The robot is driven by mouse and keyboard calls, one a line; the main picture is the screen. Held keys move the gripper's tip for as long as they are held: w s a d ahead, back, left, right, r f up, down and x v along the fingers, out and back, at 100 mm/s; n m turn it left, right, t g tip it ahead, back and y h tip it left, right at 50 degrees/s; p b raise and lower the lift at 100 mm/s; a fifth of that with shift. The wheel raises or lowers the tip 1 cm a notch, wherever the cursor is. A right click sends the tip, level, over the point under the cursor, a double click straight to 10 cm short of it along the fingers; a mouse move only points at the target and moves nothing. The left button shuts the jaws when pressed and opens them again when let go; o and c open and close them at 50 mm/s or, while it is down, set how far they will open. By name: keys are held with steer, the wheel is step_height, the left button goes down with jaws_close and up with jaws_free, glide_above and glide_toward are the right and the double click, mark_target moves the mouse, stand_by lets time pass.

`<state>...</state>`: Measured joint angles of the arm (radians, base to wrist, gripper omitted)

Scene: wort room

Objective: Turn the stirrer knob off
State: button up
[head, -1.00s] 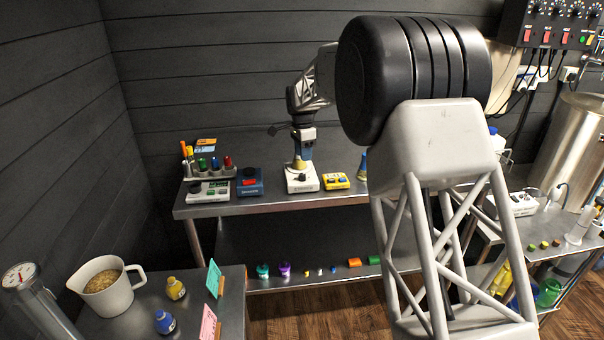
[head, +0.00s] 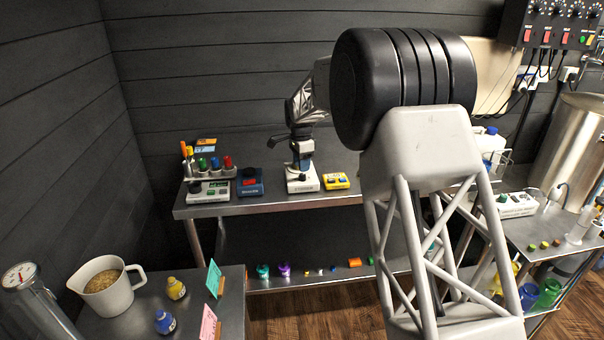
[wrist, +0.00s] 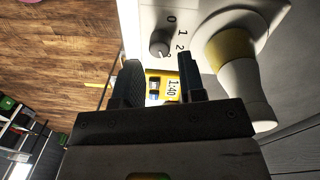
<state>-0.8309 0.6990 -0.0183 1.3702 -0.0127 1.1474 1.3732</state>
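The white stirrer (head: 303,185) stands on the back bench in the head view. In the wrist view its white face (wrist: 148,16) shows a grey round knob (wrist: 159,42) among the numbers 0, 1, 2 and 3. I cannot surely read the knob's pointer. A flask with a yellow band (wrist: 230,48) stands on the stirrer. My gripper (wrist: 158,65) is open, its two dark fingers apart with nothing between them. The fingertips are close to the knob, one to either side of its line; contact is not visible. In the head view my gripper (head: 302,166) is over the stirrer, partly hiding the flask.
A yellow timer (head: 336,181) stands right of the stirrer; its 1:40 display (wrist: 172,88) shows between my fingers. A blue device (head: 250,183) and a white device (head: 208,192) with a tube rack behind stand to the left. The bench's front strip (head: 262,207) is clear.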

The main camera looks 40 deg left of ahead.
mark_target(302, 174)
steer(key=shift+d+f, duration=0.1)
steer(key=shift+f, duration=1.85)
steer(key=shift+c, duration=0.3)
steer(key=c, duration=0.6)
